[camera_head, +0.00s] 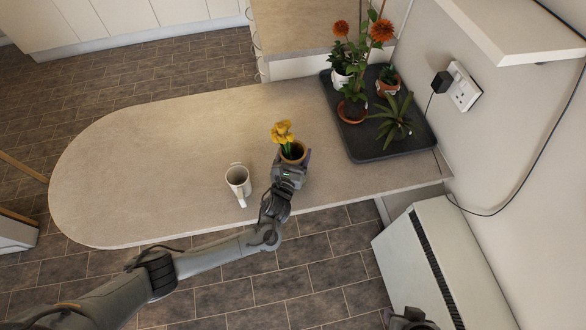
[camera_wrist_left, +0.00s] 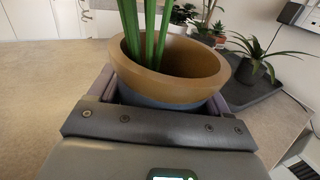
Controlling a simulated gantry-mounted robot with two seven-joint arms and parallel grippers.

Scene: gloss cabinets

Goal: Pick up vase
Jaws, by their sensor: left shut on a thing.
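The vase (camera_head: 294,152) is a small brown pot with yellow flowers (camera_head: 283,133) in it, on the countertop near its front edge. My left gripper (camera_head: 291,163) is shut on the vase from the front. In the left wrist view the vase (camera_wrist_left: 170,68) stands upright between the fingers, with a tan rim, a blue-grey lower body and green stems. Its base is hidden by the gripper, so I cannot tell whether it touches the counter. Part of my right arm shows at the bottom edge, but its gripper is not visible.
A white mug (camera_head: 238,180) stands left of the vase. A dark tray (camera_head: 372,152) with several potted plants is at the right by the wall. A white shelf (camera_head: 515,32) juts out at upper right. The left part of the counter (camera_head: 130,170) is clear.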

